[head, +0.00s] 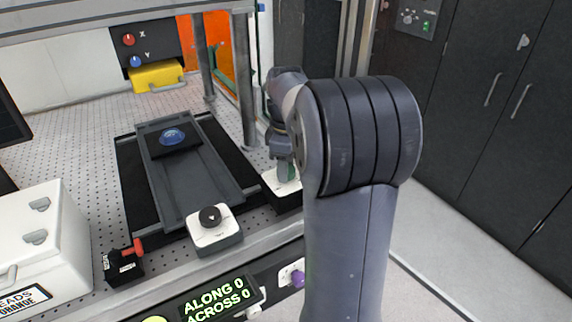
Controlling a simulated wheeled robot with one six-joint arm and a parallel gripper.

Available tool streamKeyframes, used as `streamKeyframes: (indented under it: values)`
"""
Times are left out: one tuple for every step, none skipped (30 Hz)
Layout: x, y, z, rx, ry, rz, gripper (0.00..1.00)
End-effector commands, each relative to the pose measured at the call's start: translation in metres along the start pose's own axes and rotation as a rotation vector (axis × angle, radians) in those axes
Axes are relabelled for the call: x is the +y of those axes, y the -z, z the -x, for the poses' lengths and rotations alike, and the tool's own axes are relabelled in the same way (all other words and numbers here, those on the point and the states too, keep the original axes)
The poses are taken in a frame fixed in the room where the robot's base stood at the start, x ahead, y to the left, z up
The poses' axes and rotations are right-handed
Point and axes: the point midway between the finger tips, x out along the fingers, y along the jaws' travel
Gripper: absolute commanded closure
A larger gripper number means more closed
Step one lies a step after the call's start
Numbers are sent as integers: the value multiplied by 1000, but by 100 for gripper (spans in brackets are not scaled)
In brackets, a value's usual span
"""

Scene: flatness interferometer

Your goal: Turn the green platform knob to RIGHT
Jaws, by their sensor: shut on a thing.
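A green knob (286,173) stands on a small white-topped box (280,187) at the right side of the perforated table, partly hidden by my arm. My gripper (284,163) reaches down onto the knob from above and is shut on it. Which way the knob points cannot be made out. The platform (168,180) is a dark grey slab on black rails, with a blue round lens-like piece (173,136) on it. A display (217,301) at the front reads "ALONG 0" and "ACROSS 0".
A black knob (210,216) on another white-topped box stands left of my gripper. A frame post (246,95) rises close behind my gripper. A red-handled black block (123,262) and a white case (45,240) are at the left. A purple knob (292,276) is on the front panel.

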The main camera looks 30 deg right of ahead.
Motion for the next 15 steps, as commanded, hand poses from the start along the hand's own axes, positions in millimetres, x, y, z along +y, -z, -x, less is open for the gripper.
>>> streamKeyframes:
  values:
    - [0, 0, 0, 0, 1, -3, 80]
    - [0, 0, 0, 0, 1, -7, 80]
    - [0, 0, 1, 0, 1, -14, 80]
    - [0, 0, 1, 0, 1, -20, 80]
    - [0, 0, 1, 0, 1, -28, 80]
    - [0, 0, 1, 0, 2, -41, 80]
    - [0, 0, 1, 0, 2, -53, 80]
    - [0, 0, 1, -1, 2, -66, 80]
    - [0, 0, 2, -1, 3, -87, 80]
    - [0, 0, 2, -1, 3, -104, 80]
    - [0, 0, 2, -1, 3, -124, 80]
    - [0, 0, 2, -1, 3, -152, 80]
    - [0, 0, 2, -1, 2, -174, 80]
    - [0, 0, 2, -1, 2, -199, 80]
    - [0, 0, 3, -1, 2, -233, 80]
